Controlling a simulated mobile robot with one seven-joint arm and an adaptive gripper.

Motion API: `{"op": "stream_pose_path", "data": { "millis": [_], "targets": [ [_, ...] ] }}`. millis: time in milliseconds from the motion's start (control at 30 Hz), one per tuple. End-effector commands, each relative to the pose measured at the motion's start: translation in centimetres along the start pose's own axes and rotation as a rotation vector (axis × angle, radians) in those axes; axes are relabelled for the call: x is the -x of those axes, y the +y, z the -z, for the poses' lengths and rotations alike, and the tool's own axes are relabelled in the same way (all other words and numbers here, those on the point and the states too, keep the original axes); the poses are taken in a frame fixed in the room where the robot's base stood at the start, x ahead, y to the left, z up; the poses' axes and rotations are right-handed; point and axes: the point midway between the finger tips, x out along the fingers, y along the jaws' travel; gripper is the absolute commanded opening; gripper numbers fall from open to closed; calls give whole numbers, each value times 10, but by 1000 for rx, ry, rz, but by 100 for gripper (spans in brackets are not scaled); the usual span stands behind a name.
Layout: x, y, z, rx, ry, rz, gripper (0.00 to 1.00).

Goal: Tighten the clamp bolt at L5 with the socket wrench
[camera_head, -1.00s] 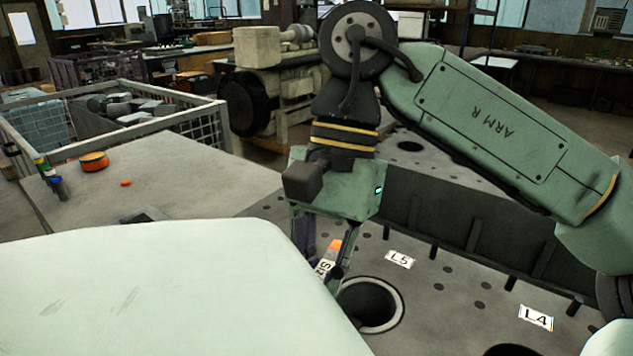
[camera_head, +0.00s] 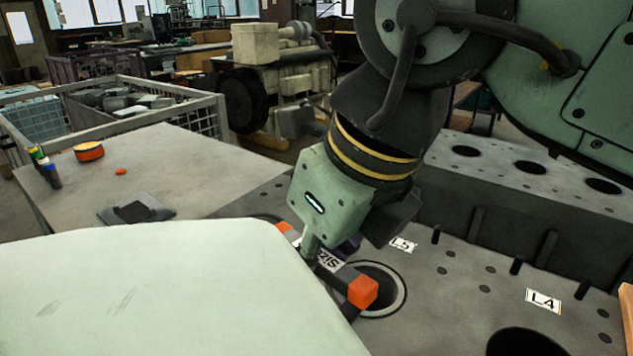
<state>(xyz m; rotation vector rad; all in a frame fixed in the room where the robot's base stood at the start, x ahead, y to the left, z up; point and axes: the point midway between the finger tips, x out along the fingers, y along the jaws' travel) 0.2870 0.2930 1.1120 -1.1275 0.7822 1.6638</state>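My gripper (camera_head: 328,250) hangs beside the L5 bore and appears shut on a dark bar-shaped tool (camera_head: 347,280) with orange ends and a white label. The tool lies tilted, its near orange end over the left part of the bore's rim. I cannot tell for sure that it is the socket wrench, and its socket end does not show. The L5 plate (camera_head: 403,245) lies on the grey engine deck, partly covered by my gripper. The open L5 bore (camera_head: 385,279) is just below it. I cannot make out which stud is the clamp bolt.
The L4 plate (camera_head: 543,301) and another bore (camera_head: 528,342) are to the right. A raised block wall (camera_head: 510,225) stands behind the deck. At left are a table (camera_head: 180,160) with an orange-and-black roll (camera_head: 89,151), and a wire crate (camera_head: 206,117). My pale body cover fills the lower left.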

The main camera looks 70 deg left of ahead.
Motion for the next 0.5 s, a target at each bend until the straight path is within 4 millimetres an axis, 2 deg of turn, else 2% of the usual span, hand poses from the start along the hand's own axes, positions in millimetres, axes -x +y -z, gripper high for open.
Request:
{"op": "stream_pose_path", "data": {
  "millis": [33,500],
  "targets": [
    [5,0,-2,-51,2,24,0],
    [2,0,-2,-557,1,223,0]
  ]
}}
